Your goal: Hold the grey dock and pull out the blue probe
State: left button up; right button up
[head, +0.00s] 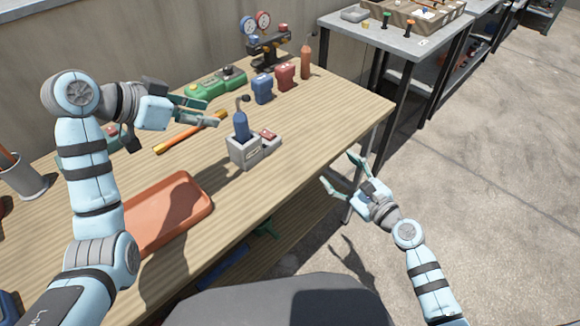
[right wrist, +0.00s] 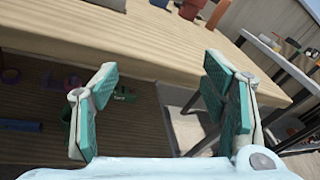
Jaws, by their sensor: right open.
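The grey dock (head: 245,153) stands on the wooden bench near its middle. The blue probe (head: 241,124) stands upright in it, with a dark top. My left gripper (head: 208,112) is to the left of the probe, apart from it, with its fingers spread and nothing between them. My right gripper (head: 340,172) is open and empty, off the bench's front edge, to the right of the dock. In the right wrist view its two teal-padded fingers (right wrist: 160,78) are wide apart before the bench edge.
An orange tray (head: 172,212) lies at the front left. The bench right of the dock is clear.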

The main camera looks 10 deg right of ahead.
aim_at(251, 142)
jog(key=a+r+y, duration=0.1)
jog(key=a+r, duration=0.1)
jog(key=a, duration=0.2)
jog(key=s+a+r+g+y, duration=0.1)
jog(key=a+r+y, duration=0.1)
jog(key=a, duration=0.3)
jog(key=a+r+m+y, duration=0.1)
jog(key=a+r+y, duration=0.1)
jog(key=a, duration=0.2)
jog(key=shift+s+a+r, duration=0.15)
jog(key=shift+s+a, duration=0.2)
jog(key=shift+s, duration=0.05)
jog(key=shift+g, duration=0.3)
jog(key=x, duration=1.4)
jog(key=shift+a, duration=0.1)
jog(key=shift+c, duration=0.4)
